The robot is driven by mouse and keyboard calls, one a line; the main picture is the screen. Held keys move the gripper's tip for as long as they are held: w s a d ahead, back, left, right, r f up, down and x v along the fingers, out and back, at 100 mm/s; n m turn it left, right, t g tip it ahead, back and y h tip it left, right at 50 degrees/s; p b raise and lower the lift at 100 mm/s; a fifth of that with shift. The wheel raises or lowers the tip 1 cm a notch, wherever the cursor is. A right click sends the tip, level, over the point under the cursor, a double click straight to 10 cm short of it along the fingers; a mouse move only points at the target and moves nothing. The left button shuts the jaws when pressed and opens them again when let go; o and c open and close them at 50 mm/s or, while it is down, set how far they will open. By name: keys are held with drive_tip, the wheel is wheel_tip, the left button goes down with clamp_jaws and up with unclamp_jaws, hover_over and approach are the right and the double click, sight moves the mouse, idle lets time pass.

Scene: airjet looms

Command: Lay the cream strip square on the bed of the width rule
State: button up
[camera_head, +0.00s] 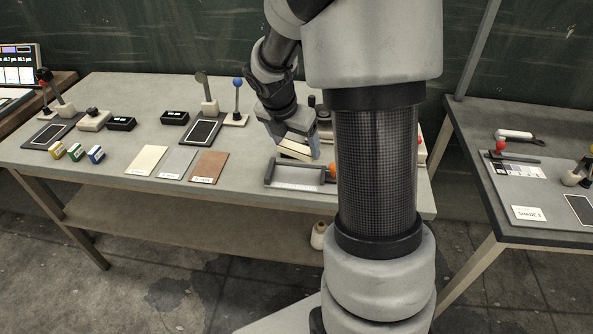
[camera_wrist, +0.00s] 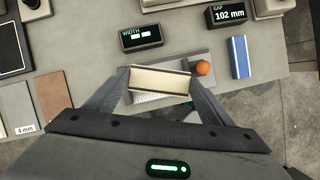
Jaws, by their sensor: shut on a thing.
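My gripper (camera_head: 299,143) is shut on the cream strip (camera_head: 294,150), gripping it by its two ends. In the wrist view the strip (camera_wrist: 160,80) lies between the fingers and runs nearly level across the picture. The width rule (camera_head: 290,184) is below it on the bench, a grey frame with a pale scale along its front and an orange knob (camera_head: 332,169) at its right. In the wrist view the strip covers much of the rule's bed, and the orange knob (camera_wrist: 202,67) shows just right of it. The strip appears held above the bed; the exact gap is unclear.
A black width display (camera_wrist: 140,36) shows dashes behind the rule. A second display (camera_wrist: 228,14) reads 102 mm, with a blue block (camera_wrist: 239,57) near it. Cream, grey and brown plates (camera_head: 209,166) lie left of the rule. My arm hides the bench's right part.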

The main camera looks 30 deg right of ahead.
drive_tip(key=n, duration=0.2)
drive_tip(key=r+n+t+y, duration=0.1)
drive_tip(key=shift+w+d, duration=0.2)
drive_tip(key=shift+d, duration=0.1)
drive_tip(key=shift+f+n, duration=0.25)
drive_tip(key=shift+n, duration=0.15)
wheel_tip(320, 180, down, 10)
drive_tip(key=b, duration=0.3)
drive_tip(key=shift+w+a+r, duration=0.1)
drive_tip(key=shift+r, duration=0.2)
drive_tip(key=o, duration=0.6)
drive_tip(key=shift+b, duration=0.3)
drive_tip(key=shift+o, duration=0.9)
